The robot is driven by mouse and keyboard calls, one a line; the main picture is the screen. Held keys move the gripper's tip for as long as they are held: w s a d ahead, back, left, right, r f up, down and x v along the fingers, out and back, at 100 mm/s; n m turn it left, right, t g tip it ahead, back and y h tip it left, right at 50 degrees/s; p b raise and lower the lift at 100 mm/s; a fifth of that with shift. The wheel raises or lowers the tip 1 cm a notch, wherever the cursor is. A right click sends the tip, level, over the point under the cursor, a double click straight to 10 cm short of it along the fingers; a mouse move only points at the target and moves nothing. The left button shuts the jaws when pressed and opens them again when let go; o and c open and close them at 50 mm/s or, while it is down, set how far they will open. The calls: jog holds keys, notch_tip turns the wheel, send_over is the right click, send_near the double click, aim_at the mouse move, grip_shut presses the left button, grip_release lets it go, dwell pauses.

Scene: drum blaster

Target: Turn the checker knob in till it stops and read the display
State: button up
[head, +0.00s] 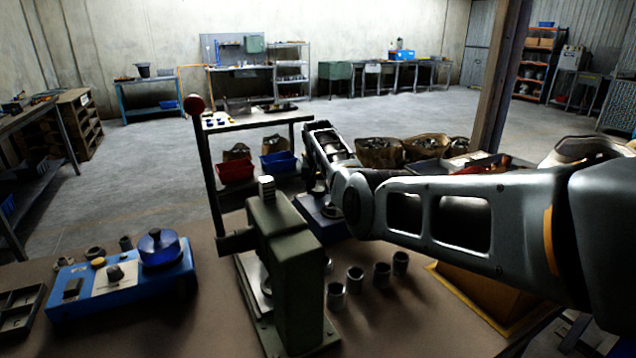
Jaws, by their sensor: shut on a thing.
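A dark blue box (322,226), which looks like the checker, stands on the bench behind the green press. The press hides part of it, and I cannot see its display. My gripper (319,188) points down over this box, at the end of my arm reaching in from the right. It is small and dark here, partly hidden by my wrist. It appears shut on a small part at the box's top, which looks like the checker knob. The knob itself is mostly hidden by the jaws.
A blue unit (125,285) with a blue bowl is at left. Red (235,170) and blue (279,161) bins lie behind.

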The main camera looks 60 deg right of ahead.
jog(key=shift+n+t, duration=0.3)
jog(key=shift+n, duration=0.2)
jog(key=o, duration=1)
jog(key=shift+o, duration=0.2)
jog(key=v, duration=0.7)
jog(key=shift+r+p, duration=0.4)
jog(key=shift+p, duration=0.05)
